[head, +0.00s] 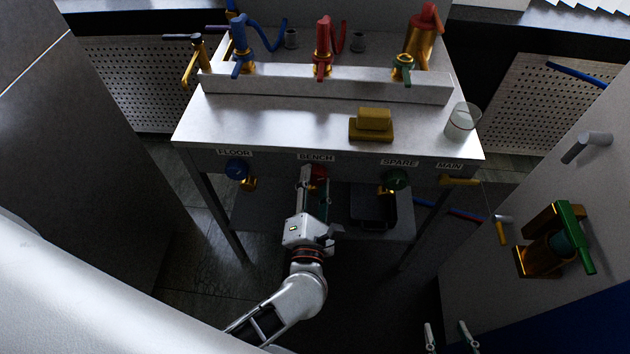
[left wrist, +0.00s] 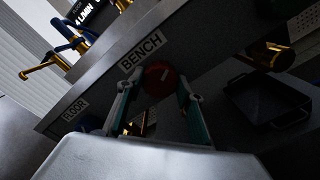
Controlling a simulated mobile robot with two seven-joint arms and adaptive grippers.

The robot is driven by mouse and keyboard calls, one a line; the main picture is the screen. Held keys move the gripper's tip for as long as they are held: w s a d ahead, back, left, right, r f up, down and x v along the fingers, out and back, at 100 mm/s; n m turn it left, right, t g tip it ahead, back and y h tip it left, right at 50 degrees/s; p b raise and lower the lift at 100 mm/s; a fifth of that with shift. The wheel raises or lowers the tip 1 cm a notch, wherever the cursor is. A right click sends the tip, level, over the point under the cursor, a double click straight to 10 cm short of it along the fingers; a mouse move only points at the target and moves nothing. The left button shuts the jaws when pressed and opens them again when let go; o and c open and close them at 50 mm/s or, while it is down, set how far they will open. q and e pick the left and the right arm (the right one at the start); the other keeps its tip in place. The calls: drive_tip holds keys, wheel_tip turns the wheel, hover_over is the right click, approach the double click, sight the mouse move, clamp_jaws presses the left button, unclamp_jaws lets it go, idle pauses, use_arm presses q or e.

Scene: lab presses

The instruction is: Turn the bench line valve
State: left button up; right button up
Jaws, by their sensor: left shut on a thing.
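The bench line valve is a red round knob (head: 320,172) on the table's front panel, under the BENCH label (head: 316,157). My left gripper (head: 314,178) reaches up to it from below and is shut on it, hiding much of it in the head view. In the left wrist view the red knob (left wrist: 160,76) sits between the two fingers of the left gripper (left wrist: 158,88), with a pale mark on its face. My right gripper (head: 449,334) shows only its two fingertips at the bottom edge, apart, with nothing visible between them.
A blue FLOOR valve (head: 237,168) is left of the knob and a green SPARE valve (head: 396,180) right of it. A yellow MAIN handle (head: 460,180) is further right. A dark tray (head: 368,207) stands on the lower shelf. A cabinet with a green-handled valve (head: 575,238) stands right.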

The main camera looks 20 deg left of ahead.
use_arm(q)
drive_tip(key=shift+r, duration=0.1)
use_arm(e)
drive_tip(key=shift+s+f, duration=0.15)
use_arm(q)
drive_tip(key=o, duration=1.1)
use_arm(e)
drive_tip(key=shift+s+f, duration=0.15)
drive_tip(key=shift+f, duration=0.05)
use_arm(q)
drive_tip(key=shift+s, duration=0.15)
drive_tip(key=v, duration=1.1)
drive_tip(key=shift+s+d, duration=0.15)
drive_tip(key=shift+s, duration=0.15)
use_arm(e)
drive_tip(key=shift+r, duration=0.1)
